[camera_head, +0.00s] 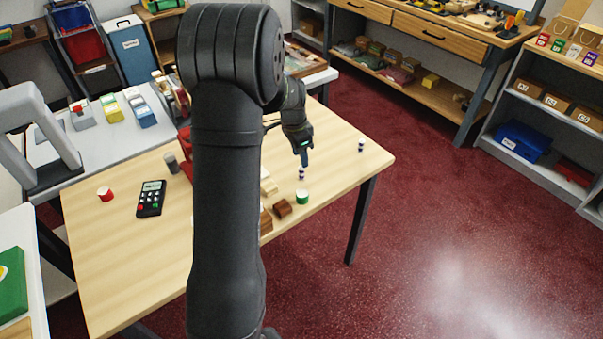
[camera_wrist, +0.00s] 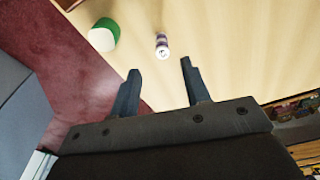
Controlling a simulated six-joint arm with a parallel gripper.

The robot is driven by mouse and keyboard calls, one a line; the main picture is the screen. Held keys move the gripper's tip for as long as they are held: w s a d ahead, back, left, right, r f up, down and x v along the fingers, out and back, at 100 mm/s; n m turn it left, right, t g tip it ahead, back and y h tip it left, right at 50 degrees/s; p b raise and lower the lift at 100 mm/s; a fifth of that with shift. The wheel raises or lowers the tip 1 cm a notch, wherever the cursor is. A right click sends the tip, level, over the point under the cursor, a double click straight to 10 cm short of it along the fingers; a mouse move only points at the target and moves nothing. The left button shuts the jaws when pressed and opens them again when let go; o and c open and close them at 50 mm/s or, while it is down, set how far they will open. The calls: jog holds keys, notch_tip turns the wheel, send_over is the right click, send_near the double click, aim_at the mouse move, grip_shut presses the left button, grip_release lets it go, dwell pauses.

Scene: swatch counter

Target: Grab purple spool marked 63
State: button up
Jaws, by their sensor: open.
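A small purple-and-white spool (camera_head: 302,175) stands upright on the wooden table, just below my gripper (camera_head: 304,160). In the wrist view the purple spool (camera_wrist: 162,46) is ahead of my gripper (camera_wrist: 157,72), about midway between the lines of the two fingers and beyond their tips. A mark shows on its white end, too small to read. My gripper is open with nothing between the fingers. Another small dark-and-white spool (camera_head: 361,145) stands apart to the right, near the table edge; its mark cannot be read.
A green-and-white spool (camera_head: 302,196) stands close by; it also shows in the wrist view (camera_wrist: 104,35). A red spool (camera_head: 105,194) and a black keypad device (camera_head: 151,198) are at the table's left. The right side is mostly clear.

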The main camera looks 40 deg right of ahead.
aim_at(301, 168)
jog(key=f, duration=0.7)
jog(key=shift+w+d+f, duration=0.1)
jog(key=shift+d+f, duration=0.3)
grip_shut()
